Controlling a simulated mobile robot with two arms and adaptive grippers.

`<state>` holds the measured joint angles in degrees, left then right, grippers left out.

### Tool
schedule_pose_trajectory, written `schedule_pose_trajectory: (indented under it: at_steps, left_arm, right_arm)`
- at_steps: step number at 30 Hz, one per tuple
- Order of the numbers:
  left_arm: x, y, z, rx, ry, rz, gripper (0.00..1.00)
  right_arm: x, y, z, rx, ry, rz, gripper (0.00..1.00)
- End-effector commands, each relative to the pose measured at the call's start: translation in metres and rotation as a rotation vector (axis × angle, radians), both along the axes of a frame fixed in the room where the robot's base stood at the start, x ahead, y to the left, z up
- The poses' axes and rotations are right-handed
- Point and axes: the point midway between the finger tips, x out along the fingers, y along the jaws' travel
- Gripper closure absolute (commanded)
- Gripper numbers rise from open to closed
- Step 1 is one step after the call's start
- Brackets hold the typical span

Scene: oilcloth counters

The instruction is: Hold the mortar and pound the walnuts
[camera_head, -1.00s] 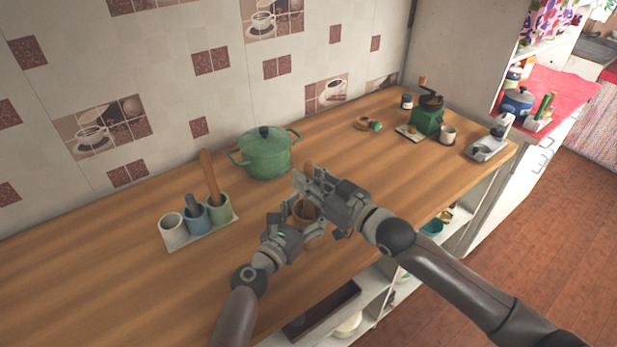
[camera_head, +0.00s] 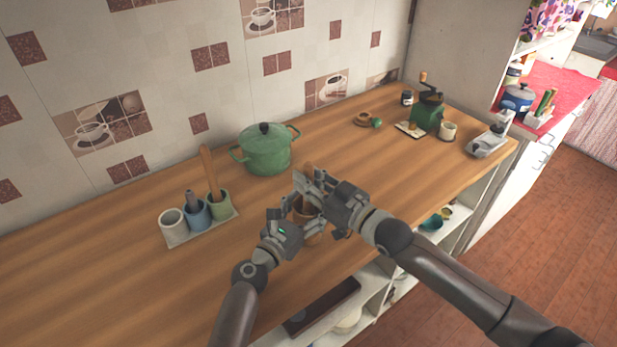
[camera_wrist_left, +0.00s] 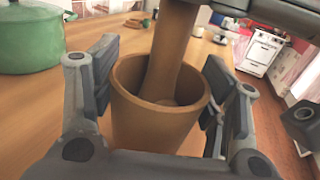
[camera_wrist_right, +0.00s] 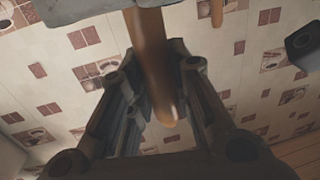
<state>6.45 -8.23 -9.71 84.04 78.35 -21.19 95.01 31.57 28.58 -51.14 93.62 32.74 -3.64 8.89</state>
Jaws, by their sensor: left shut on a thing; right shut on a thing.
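The mortar (camera_wrist_left: 150,125) is a brown, open cup standing upright on the wooden counter; in the head view the grippers mostly hide it. My left gripper (camera_head: 292,222) is shut around it, with one finger on each side in the left wrist view. The brown pestle (camera_wrist_left: 173,50) stands slightly tilted in the mortar, its rounded foot down inside. My right gripper (camera_head: 312,188) is above the mortar, shut on the pestle, whose shaft (camera_wrist_right: 152,60) passes between its fingers in the right wrist view. I cannot make out walnuts inside the mortar.
A green pot (camera_head: 266,150) stands behind the mortar. A tray (camera_head: 190,238) with three cups and tools is at left. A green grinder (camera_head: 427,115), small cup (camera_head: 448,131) and grey device (camera_head: 488,143) stand at right. Bare counter lies at front left.

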Motion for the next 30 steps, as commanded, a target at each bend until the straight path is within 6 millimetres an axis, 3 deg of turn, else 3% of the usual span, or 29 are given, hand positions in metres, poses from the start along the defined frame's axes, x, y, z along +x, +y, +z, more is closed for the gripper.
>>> schedule_pose_trajectory:
  at_steps: [21,30]
  left_arm:
    - [-0.001,0.000,-0.002,0.002,0.003,-0.001,0.63]
    - [-0.001,0.000,-0.002,0.002,0.003,-0.002,0.63]
  right_arm:
    - [0.000,0.000,-0.022,0.001,-0.001,0.000,1.00]
    - [0.000,0.000,-0.021,-0.001,0.003,0.000,1.00]
